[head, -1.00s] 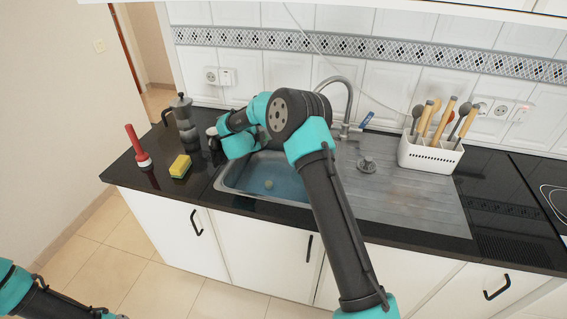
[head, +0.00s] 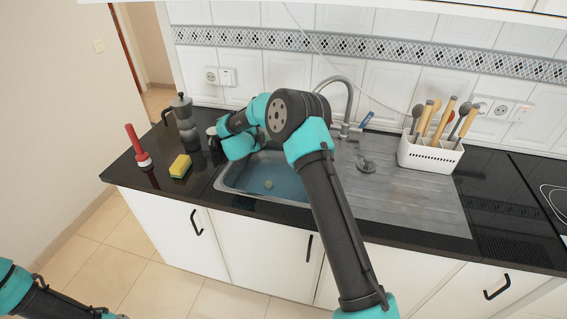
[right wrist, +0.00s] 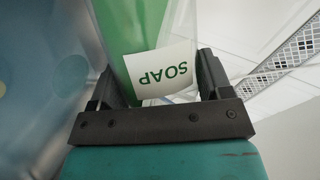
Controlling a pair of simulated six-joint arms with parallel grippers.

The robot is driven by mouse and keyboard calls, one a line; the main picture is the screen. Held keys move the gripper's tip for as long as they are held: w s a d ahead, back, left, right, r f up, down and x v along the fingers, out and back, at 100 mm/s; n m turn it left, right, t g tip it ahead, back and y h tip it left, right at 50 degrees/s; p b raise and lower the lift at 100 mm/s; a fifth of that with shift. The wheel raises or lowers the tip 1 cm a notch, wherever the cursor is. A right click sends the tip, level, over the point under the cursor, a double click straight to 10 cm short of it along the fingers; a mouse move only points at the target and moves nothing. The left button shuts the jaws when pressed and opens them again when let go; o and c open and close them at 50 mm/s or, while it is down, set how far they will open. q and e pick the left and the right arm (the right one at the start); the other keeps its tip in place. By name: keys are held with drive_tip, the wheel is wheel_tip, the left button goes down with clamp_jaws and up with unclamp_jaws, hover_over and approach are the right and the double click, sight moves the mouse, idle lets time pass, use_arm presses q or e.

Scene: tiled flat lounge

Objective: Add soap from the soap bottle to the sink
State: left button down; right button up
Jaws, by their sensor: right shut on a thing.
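The soap bottle (right wrist: 152,40), clear with green inside and a white SOAP label, is between the fingers of my right gripper (right wrist: 155,90) in the right wrist view. The gripper is shut on it. In the head view the right gripper (head: 214,146) is at the left end of the sink, mostly hidden by its own wrist, and the bottle is hardly visible there. The sink (head: 237,176) is a steel basin holding bluish water, with a tap (head: 348,100) behind it. My left gripper (head: 112,316) barely shows at the bottom edge, so its jaws are unclear.
A moka pot (head: 184,122), a red-handled brush (head: 138,146) and a yellow-green sponge (head: 180,166) stand left of the sink. A drainboard (head: 405,195) and a white utensil holder (head: 430,155) are on the right. A hob (head: 553,200) is at the far right.

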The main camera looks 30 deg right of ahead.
drive_tip(key=shift+w+a+f+m+t+p, duration=0.15)
drive_tip(key=shift+w+f+m+t+p, duration=0.15)
drive_tip(key=shift+f+m+t+p, duration=0.4)
idle(2.9)
drive_tip(key=shift+f+m+t, duration=0.4)
drive_tip(key=shift+f+m, duration=0.4)
drive_tip(key=shift+m, duration=0.1)
idle(2.2)
drive_tip(key=shift+r+m, duration=0.15)
drive_tip(key=shift+m, duration=0.25)
idle(0.9)
